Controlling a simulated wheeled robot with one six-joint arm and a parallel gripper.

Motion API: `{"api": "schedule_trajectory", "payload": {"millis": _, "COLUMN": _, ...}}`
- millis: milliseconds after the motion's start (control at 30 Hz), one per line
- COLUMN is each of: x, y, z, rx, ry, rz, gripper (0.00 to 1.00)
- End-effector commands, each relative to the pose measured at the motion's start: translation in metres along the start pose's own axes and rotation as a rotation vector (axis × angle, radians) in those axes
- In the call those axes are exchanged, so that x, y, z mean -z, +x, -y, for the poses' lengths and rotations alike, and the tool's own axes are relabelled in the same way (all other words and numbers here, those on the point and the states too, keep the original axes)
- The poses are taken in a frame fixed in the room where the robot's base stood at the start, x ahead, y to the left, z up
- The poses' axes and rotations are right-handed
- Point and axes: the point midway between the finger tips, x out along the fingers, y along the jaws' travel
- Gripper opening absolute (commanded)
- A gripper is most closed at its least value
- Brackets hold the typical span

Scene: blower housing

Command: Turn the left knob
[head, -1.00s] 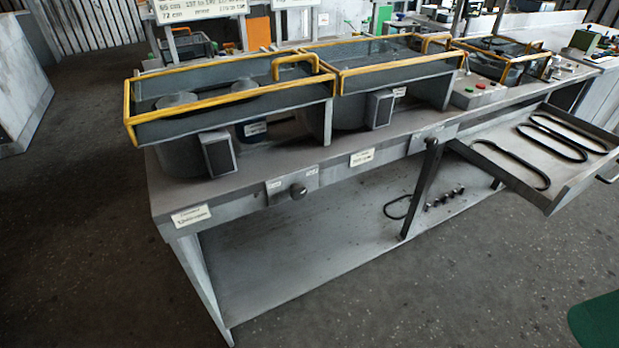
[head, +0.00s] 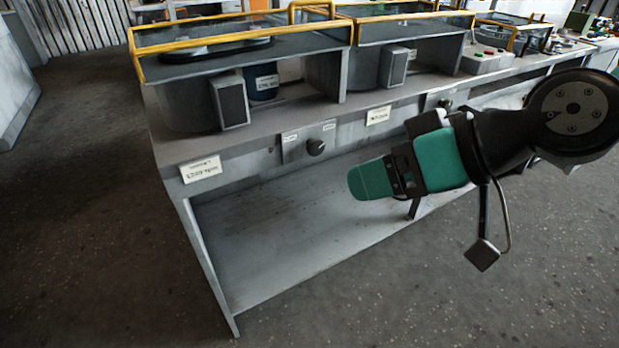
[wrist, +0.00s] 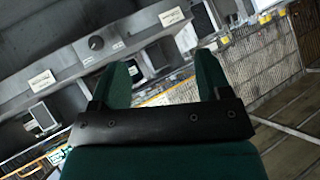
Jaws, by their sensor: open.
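The left knob (head: 315,147) is a small dark round knob on a grey plate on the bench's front edge in the head view. A dark knob on a similar plate (wrist: 96,43) also shows in the wrist view, left of the fingers. A second knob (head: 445,102) sits further right on the bench front, partly behind my arm. My gripper (head: 372,180) has green fingers and is right of and below the left knob, apart from it. In the wrist view its two fingers (wrist: 165,82) stand apart with nothing between them.
The grey bench (head: 255,148) has a lower shelf (head: 300,240) under it. Yellow-railed covered housings (head: 240,55) stand on top. White labels (head: 200,169) are on the bench front. Open floor (head: 400,310) lies in front of the bench.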

Motion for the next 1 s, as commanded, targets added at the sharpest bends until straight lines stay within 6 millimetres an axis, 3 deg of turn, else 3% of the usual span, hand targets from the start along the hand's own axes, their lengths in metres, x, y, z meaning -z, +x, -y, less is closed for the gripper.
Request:
{"api": "schedule_trajectory", "payload": {"millis": 33, "x": -0.021, "y": 0.040, "z": -0.022, "rx": 0.002, "ry": -0.006, "rz": -0.092, "gripper": 0.71}}
{"api": "schedule_trajectory", "payload": {"millis": 100, "x": -0.021, "y": 0.067, "z": -0.041, "rx": -0.014, "ry": -0.019, "rz": -0.238, "gripper": 0.71}}
{"api": "schedule_trajectory", "payload": {"millis": 300, "x": -0.028, "y": 0.113, "z": -0.100, "rx": -0.148, "ry": -0.010, "rz": -0.577, "gripper": 0.71}}
{"api": "schedule_trajectory", "payload": {"millis": 500, "x": -0.036, "y": 0.125, "z": -0.139, "rx": -0.281, "ry": 0.017, "rz": -0.744, "gripper": 0.71}}
{"api": "schedule_trajectory", "payload": {"millis": 633, "x": -0.033, "y": 0.125, "z": -0.147, "rx": -0.316, "ry": 0.023, "rz": -0.777, "gripper": 0.71}}
{"api": "schedule_trajectory", "payload": {"millis": 767, "x": -0.020, "y": 0.130, "z": -0.149, "rx": -0.317, "ry": 0.024, "rz": -0.779, "gripper": 0.71}}
{"api": "schedule_trajectory", "payload": {"millis": 1000, "x": 0.012, "y": 0.157, "z": -0.160, "rx": -0.317, "ry": 0.023, "rz": -0.778, "gripper": 0.71}}
